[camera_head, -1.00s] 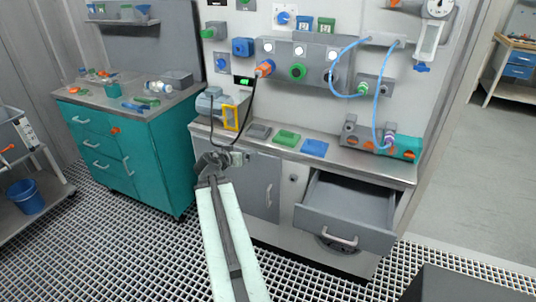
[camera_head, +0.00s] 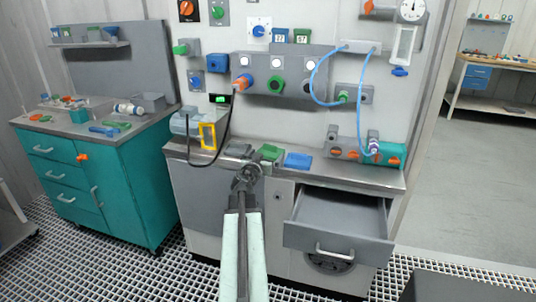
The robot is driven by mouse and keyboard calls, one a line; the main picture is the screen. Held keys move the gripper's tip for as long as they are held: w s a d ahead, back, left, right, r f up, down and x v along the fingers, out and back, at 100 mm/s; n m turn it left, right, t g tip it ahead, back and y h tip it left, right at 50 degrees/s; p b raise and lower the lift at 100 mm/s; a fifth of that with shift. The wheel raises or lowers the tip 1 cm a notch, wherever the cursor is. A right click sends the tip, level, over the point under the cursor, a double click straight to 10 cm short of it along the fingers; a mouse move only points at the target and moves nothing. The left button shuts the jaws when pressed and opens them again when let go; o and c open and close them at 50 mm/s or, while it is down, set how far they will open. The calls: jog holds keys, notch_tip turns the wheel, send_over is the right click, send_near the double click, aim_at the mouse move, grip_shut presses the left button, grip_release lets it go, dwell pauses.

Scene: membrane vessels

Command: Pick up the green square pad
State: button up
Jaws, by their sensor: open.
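The green square pad (camera_head: 270,153) lies on the metal counter (camera_head: 345,176) between a grey pad (camera_head: 238,150) and a blue pad (camera_head: 298,160). My gripper (camera_head: 246,165) is open, at the counter's front edge. In the picture it is just left of and below the green pad and overlaps part of the grey pad. I cannot tell its exact height or distance from the green pad. Nothing is seen between its jaws.
An open drawer (camera_head: 340,217) juts out below the counter on the right. A motor with a yellow frame (camera_head: 208,135) and a black cable stand left of the pads. A valve block (camera_head: 345,152) is at the right. A teal cabinet (camera_head: 120,190) stands left.

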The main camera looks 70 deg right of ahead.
aim_at(268, 152)
jog(key=d, duration=0.3)
jog(key=shift+w+d+f, duration=0.15)
jog(key=shift+d+f, duration=0.05)
jog(key=shift+f, duration=0.05)
jog(key=shift+a, duration=0.1)
jog(key=c, duration=1.1)
jog(key=shift+r, duration=0.15)
notch_tip(268, 152, up, 10)
jog(key=p, duration=0.9)
jog(key=shift+p, duration=0.35)
